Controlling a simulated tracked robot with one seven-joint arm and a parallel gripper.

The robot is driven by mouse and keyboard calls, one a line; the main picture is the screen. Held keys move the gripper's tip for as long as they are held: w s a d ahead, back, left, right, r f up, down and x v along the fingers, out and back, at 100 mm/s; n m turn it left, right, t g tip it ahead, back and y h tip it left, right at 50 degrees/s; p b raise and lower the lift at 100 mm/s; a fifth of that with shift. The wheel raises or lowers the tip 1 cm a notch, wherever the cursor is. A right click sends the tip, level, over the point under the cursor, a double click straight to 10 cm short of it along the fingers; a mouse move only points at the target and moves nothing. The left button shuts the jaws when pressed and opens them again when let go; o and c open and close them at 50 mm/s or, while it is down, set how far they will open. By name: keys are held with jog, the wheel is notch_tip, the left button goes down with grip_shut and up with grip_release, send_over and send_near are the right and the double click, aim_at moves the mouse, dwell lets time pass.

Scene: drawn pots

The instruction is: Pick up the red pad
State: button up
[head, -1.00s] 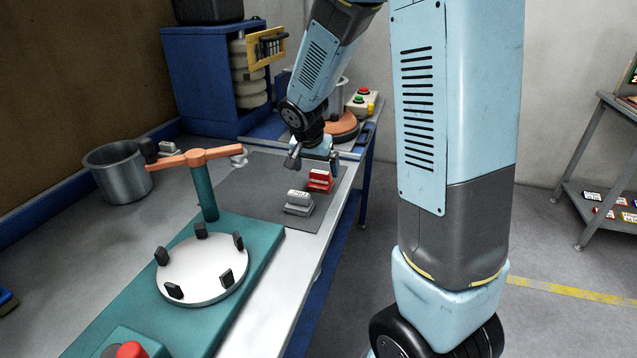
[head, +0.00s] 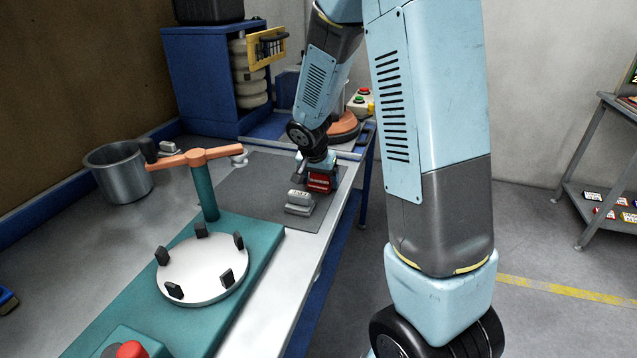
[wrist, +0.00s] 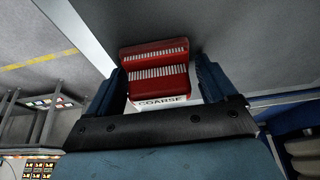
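The red pad (head: 320,181) is on the dark grey mat (head: 262,190) on the bench in the head view. In the wrist view the red pad (wrist: 155,72) has rows of white marks and a white label reading COARSE. My gripper (head: 318,172) is down at the pad, with a finger on either side of it. In the wrist view the fingers of my gripper (wrist: 163,88) flank the pad closely. I cannot tell whether they press on it. A grey pad (head: 300,202) with a white label lies just in front of the red pad.
A teal fixture with a white disc (head: 203,270) and an orange-handled post (head: 205,185) stands at the near side. A metal pot (head: 118,172) is at the left. An orange-topped round thing (head: 343,130) stands behind my gripper.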

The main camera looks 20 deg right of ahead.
jog(key=c, duration=0.8)
jog(key=shift+r, duration=0.45)
notch_tip(320, 180, up, 3)
jog(key=shift+f, duration=0.15)
jog(key=s+d+r, duration=0.2)
jog(key=s+r, duration=0.2)
jog(key=s, duration=0.2)
jog(key=s+d+r, duration=0.2)
jog(key=s+r, duration=0.3)
jog(key=s, duration=0.2)
jog(key=shift+d+r, duration=0.25)
jog(key=shift+d, duration=0.15)
jog(key=shift+s, duration=0.1)
